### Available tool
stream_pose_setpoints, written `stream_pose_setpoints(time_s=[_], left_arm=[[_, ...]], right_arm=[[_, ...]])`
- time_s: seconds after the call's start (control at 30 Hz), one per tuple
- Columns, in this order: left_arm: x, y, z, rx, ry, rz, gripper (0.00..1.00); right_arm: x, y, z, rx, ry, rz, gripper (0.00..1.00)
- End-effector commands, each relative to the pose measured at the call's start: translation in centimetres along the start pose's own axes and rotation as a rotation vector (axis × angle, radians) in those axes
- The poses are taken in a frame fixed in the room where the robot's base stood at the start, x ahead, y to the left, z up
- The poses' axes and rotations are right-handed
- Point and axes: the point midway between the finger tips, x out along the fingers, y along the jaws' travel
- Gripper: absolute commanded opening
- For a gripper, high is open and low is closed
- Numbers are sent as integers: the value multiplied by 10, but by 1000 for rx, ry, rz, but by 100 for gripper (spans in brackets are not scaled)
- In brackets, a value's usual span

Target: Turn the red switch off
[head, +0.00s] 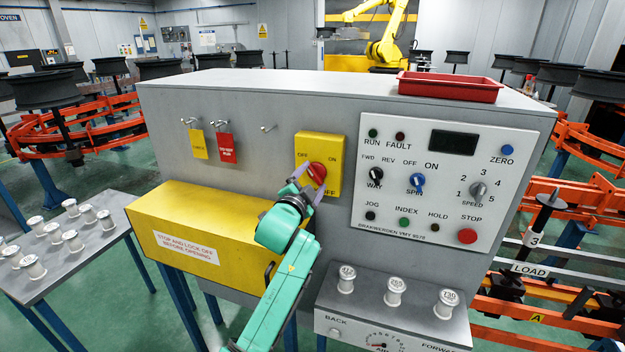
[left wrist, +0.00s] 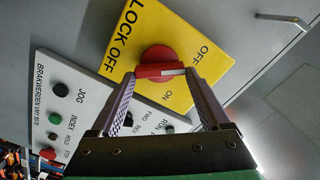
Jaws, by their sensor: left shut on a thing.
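The red switch (head: 317,172) sits on a yellow plate (head: 328,147) on the front of the grey cabinet. The plate reads OFF at upper left, ON at upper right and LOCK OFF below. My left gripper (head: 303,181) is at the switch. In the left wrist view its fingers (left wrist: 163,88) are closed on the two ends of the red switch's bar (left wrist: 152,71). The bar's white-marked end points to the side with the OFF and ON labels; its exact setting is hard to tell. My right gripper is out of view.
The control panel (head: 447,135) with knobs and buttons is close to the right of the switch. Yellow and red tags (head: 225,146) hang on hooks to the left. A yellow box (head: 205,222) juts out below. A red tray (head: 450,87) lies on top of the cabinet.

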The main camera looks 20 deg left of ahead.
Motion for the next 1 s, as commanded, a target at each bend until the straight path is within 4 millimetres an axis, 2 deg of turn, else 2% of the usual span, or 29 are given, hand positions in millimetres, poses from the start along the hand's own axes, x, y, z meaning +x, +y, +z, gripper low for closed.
stream_pose_setpoints(time_s=[0.3, 0.8, 0.83, 0.87, 0.9, 1.0], left_arm=[[0, 2, 2, -124, -5, 5, 24], [0, 3, 2, -147, -6, 7, 24], [0, 3, 2, -147, -6, 7, 84], [0, 3, 3, -147, -6, 7, 95], [0, 3, 2, -146, -6, 7, 100], [0, 2, 2, -145, -4, 5, 100]], right_arm=[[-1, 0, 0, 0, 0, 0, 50], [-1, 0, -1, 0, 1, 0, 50], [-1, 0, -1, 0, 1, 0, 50], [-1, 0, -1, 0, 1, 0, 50], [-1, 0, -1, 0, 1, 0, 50], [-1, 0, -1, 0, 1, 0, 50]])
